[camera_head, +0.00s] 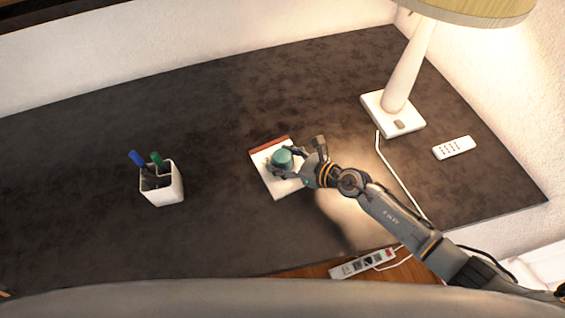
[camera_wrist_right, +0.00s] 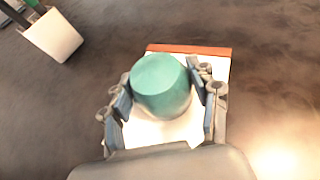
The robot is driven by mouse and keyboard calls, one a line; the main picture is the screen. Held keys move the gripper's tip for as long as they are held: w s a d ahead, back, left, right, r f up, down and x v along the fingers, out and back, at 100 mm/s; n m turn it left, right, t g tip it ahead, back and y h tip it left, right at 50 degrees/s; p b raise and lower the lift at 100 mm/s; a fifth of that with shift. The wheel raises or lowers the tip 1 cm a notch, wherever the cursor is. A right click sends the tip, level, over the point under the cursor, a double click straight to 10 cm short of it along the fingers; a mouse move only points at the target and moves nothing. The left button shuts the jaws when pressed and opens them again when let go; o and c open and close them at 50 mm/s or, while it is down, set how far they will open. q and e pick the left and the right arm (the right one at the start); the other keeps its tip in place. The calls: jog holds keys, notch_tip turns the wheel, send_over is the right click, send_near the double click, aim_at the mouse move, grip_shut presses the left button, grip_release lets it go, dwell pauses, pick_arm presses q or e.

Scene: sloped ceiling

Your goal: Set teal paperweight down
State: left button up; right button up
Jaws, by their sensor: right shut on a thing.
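The teal paperweight (camera_head: 282,158) is a rounded, flat-topped piece over a white notepad (camera_head: 277,188) with a red-brown top strip. My right gripper (camera_head: 285,163) is shut on it, coming in from the right. In the right wrist view the paperweight (camera_wrist_right: 160,84) sits between the two fingers (camera_wrist_right: 163,103), with the notepad (camera_wrist_right: 190,48) beneath. I cannot tell whether its underside touches the pad.
A white pen cup (camera_head: 161,184) with blue and green pens stands to the left. A lamp (camera_head: 393,112), its cord and a white remote (camera_head: 454,148) are at the right. A power strip (camera_head: 362,264) lies below the front edge. The dark desktop (camera_head: 220,100) is clear behind.

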jog(key=shift+w+f, duration=0.1)
jog(key=shift+f, duration=0.1)
jog(key=shift+f, duration=0.15)
jog(key=o, duration=1.5)
jog(key=shift+f, duration=0.1)
jog(key=shift+r, duration=0.35)
jog(key=v, duration=1)
jog(key=shift+s+d+f, duration=0.15)
jog(key=shift+s+d, duration=0.15)
jog(key=shift+s, duration=0.05)
jog(key=shift+s+d+r, duration=0.35)
jog(key=shift+d, duration=0.05)
